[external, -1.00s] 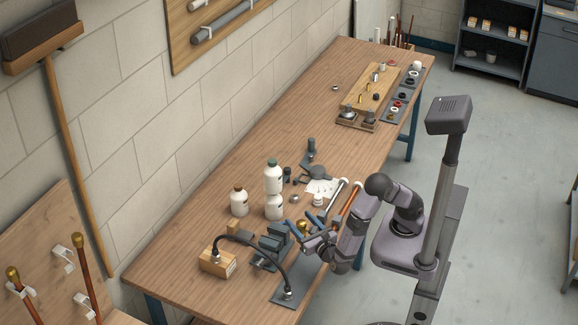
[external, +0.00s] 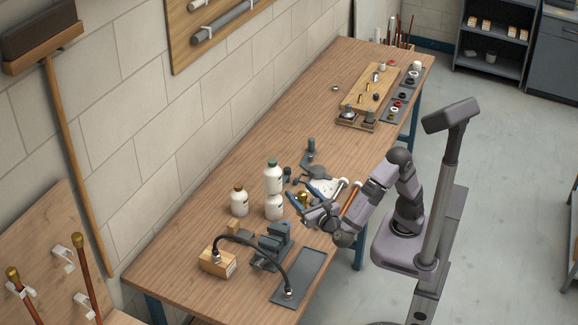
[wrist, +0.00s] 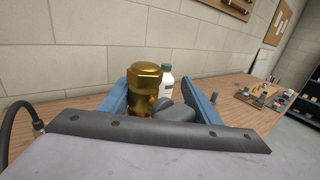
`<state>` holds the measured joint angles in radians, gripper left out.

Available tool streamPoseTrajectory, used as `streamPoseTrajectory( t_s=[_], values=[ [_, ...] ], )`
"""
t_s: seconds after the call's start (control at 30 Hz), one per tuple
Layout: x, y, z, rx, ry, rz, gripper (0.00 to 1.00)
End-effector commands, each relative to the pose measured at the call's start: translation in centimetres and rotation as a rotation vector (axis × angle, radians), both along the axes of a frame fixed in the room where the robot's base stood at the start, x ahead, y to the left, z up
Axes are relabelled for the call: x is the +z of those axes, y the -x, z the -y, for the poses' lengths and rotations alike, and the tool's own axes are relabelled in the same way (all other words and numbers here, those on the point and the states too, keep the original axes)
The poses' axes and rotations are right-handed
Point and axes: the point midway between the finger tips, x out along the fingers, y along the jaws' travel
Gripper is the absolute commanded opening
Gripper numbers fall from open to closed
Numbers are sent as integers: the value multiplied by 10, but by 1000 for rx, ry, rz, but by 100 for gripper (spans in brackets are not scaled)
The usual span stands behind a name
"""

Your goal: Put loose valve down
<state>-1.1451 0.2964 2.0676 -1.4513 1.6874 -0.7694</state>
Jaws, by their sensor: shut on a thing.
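The loose valve (wrist: 145,88) is a shiny brass body, upright between the blue fingers in the wrist view. My gripper (wrist: 170,100) is shut on it. In the external view my gripper (external: 307,197) is over the bench near the white bottles, with the brass valve (external: 303,197) showing small between the fingers. A dark grey part beside the valve hides some of its lower side in the wrist view. I cannot tell the exact gap between the valve and the bench.
A dark vise (external: 272,245), a wooden block with a curved hose (external: 217,262) and several white bottles (external: 240,203) stand nearby. A wooden parts board (external: 368,90) is at the far end.

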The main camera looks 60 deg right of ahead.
Motion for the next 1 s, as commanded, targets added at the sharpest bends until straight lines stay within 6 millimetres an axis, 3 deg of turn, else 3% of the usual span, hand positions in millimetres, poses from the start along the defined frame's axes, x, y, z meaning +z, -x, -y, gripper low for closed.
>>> streamPoseTrajectory(
  t_s=[0.2,0.57,0.77,1.0],
  values=[
    [49,-1,2,-4,-5,5,26],
    [37,-60,60,-188,1,1,26],
    [33,-104,126,-345,0,2,26],
    [31,-143,234,-550,1,2,26]
  ],
)
